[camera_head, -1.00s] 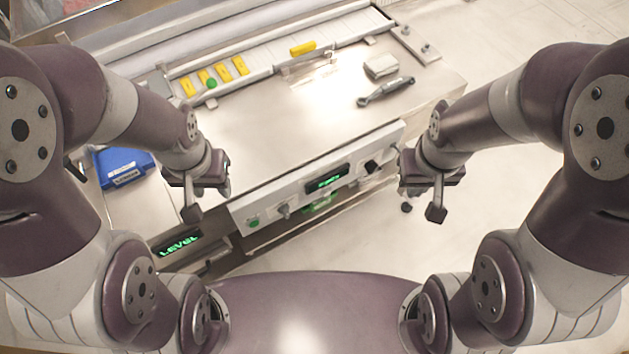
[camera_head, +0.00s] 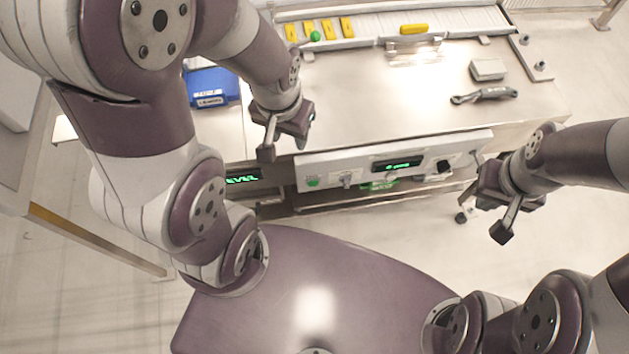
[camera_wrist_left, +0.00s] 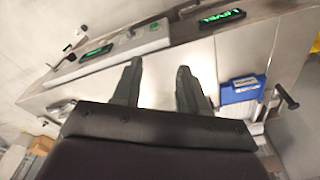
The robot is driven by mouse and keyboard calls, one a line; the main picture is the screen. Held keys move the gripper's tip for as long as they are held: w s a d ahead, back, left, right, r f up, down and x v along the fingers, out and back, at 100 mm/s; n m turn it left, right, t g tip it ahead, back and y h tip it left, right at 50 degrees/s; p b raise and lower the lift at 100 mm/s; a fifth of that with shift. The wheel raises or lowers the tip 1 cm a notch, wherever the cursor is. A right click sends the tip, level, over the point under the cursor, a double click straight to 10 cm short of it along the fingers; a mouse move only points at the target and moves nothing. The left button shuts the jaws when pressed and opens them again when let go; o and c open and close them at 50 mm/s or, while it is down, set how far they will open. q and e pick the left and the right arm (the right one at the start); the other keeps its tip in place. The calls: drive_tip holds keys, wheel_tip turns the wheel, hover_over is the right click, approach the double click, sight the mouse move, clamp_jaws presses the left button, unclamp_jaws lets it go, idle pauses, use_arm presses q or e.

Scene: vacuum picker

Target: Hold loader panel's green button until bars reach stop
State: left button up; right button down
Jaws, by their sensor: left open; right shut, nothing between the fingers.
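The loader panel (camera_head: 365,172) is the pale front face of the metal machine. Its green button (camera_head: 313,182) is at the left end, and a small green spot there shows in the left wrist view (camera_wrist_left: 130,32). My left gripper (camera_head: 283,128) is above and left of the button in the head view, apart from it. Its two fingers (camera_wrist_left: 158,85) are spread and empty in the left wrist view. My right gripper (camera_head: 503,205) is shut and empty, right of the panel. Several yellow bars (camera_head: 327,27) lie grouped on the slatted track, with one yellow bar (camera_head: 414,29) farther right.
The panel also has knobs and a lit display (camera_head: 397,163). A green LEVEL display (camera_head: 242,179) is left of it. A blue box (camera_head: 210,87), a wrench-like tool (camera_head: 484,95) and a metal block (camera_head: 487,69) lie around the worktop (camera_head: 390,95). Floor is open at right.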

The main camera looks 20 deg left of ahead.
idle(0.3)
use_arm(q)
clamp_jaws()
idle(1.6)
